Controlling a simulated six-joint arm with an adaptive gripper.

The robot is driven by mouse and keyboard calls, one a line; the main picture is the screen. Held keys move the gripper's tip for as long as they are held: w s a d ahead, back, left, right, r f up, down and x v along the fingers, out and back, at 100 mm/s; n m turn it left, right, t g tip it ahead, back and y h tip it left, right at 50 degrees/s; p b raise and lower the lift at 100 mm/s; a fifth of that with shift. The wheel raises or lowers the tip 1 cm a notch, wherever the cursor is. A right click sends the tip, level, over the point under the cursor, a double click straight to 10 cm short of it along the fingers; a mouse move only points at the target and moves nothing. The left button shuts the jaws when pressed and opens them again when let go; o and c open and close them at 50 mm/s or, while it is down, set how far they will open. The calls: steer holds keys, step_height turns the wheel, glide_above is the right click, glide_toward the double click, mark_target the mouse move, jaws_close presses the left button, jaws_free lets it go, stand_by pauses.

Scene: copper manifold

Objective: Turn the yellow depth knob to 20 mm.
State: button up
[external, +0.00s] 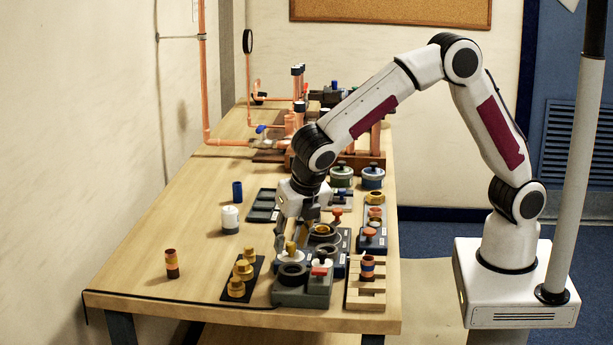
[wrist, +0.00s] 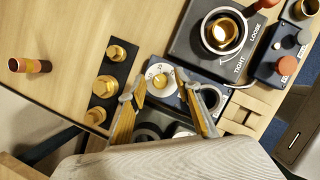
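The yellow depth knob (wrist: 160,81) sits at the centre of a white dial (wrist: 152,71) with small printed numbers, too small to read surely. In the external view the knob (external: 290,248) stands upright on its dial, on a dark blue-grey base. My gripper (wrist: 160,76) is open, with its two fingers pointing down on either side of the knob. Gaps show between the fingers and the knob in the wrist view. In the external view my gripper (external: 291,243) is low over the dial. I cannot tell the knob's pointer setting.
A black strip with several brass pieces (wrist: 106,86) lies left of the dial. A TIGHT/LOOSE fixture (wrist: 240,68) stands close on the right. A grey block with a round opening (external: 291,277) and a slotted wooden rack (external: 368,297) are nearby. A copper-banded cylinder (external: 172,263) stands on open table at left.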

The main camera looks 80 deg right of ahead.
steer(key=shift+n, duration=0.4)
steer(key=shift+s+d+n+t+y, duration=0.1)
steer(key=shift+n+t+y, duration=0.5)
steer(key=shift+n, duration=1.2)
steer(key=v, duration=0.8)
steer(key=shift+s+d+f+m+g, duration=0.15)
steer(key=shift+s+f+m, duration=0.4)
steer(key=shift+m, duration=0.85)
steer(key=shift+s+a+f+m+g, duration=0.1)
steer(key=shift+s+f+m+g, duration=0.15)
steer(key=shift+s+m, duration=0.9)
steer(key=shift+s+d+f+m+g, duration=0.1)
steer(key=shift+s+f+m, duration=0.3)
steer(key=shift+m, duration=1.25)
steer(key=s+m, duration=0.1)
steer(key=s+d+m, duration=0.1)
steer(key=shift+s+r+m+y, duration=0.25)
steer(key=shift+m+y, duration=0.05)
steer(key=shift+m, duration=0.1)
steer(key=s+d+r+m+y, duration=0.1)
steer(key=s+d+m, duration=0.3)
steer(key=s+m, duration=0.4)
steer(key=s+d+r+m+t+y, duration=0.1)
steer(key=s+d+r+m, duration=0.3)
steer(key=s+m, duration=0.4)
steer(key=shift+s+d+r, duration=0.2)
steer(key=shift+s+d, duration=0.15)
steer(key=shift+s, duration=0.5)
